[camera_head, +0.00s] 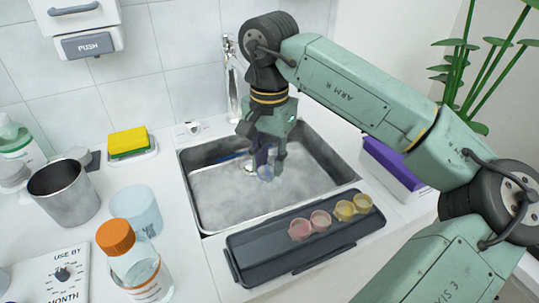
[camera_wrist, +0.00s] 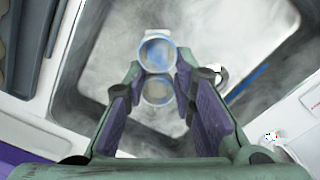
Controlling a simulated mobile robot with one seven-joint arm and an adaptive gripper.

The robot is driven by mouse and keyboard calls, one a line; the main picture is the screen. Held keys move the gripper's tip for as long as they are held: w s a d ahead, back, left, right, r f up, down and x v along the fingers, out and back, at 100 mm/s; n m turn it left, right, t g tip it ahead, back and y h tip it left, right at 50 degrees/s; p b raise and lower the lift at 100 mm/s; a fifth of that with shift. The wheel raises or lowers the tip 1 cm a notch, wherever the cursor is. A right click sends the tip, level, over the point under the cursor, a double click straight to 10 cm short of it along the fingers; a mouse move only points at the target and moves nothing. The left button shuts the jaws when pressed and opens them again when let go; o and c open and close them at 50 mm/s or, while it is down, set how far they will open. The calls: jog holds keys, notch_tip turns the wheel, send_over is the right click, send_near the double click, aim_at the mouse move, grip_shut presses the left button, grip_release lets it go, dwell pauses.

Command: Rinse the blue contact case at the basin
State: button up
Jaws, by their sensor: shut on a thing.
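The blue contact case (camera_head: 265,173) is a small pair of round, see-through cups with a bluish tint. My gripper (camera_head: 264,158) is shut on it and holds it over the basin (camera_head: 190,200), below and to the right of the chrome tap (camera_head: 233,85). In the wrist view the case (camera_wrist: 157,52) sits between the fingertips of my gripper (camera_wrist: 157,78), one cup beyond the tips and one between the fingers. The basin floor (camera_wrist: 120,50) looks cloudy grey-white. I cannot tell whether water is running or whether the case touches anything below.
A dark tray (camera_head: 265,270) with pink (camera_head: 310,224) and yellow (camera_head: 353,207) cases lies along the basin's front. A thin blue object (camera_wrist: 248,84) is in the basin. A steel cup (camera_head: 63,195), orange-capped bottle (camera_head: 130,265) and sponge (camera_head: 128,142) stand left; a purple-topped box (camera_head: 395,160) is right.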

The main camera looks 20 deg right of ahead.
aim_at(269, 169)
jog(key=shift+f+b, duration=2.4)
jog(key=shift+f, duration=1.85)
jog(key=shift+r, duration=0.15)
jog(key=shift+r+p, duration=3.7)
jog(key=shift+r, duration=1.95)
jog(key=shift+r+p, duration=1.4)
jog(key=shift+r, duration=0.65)
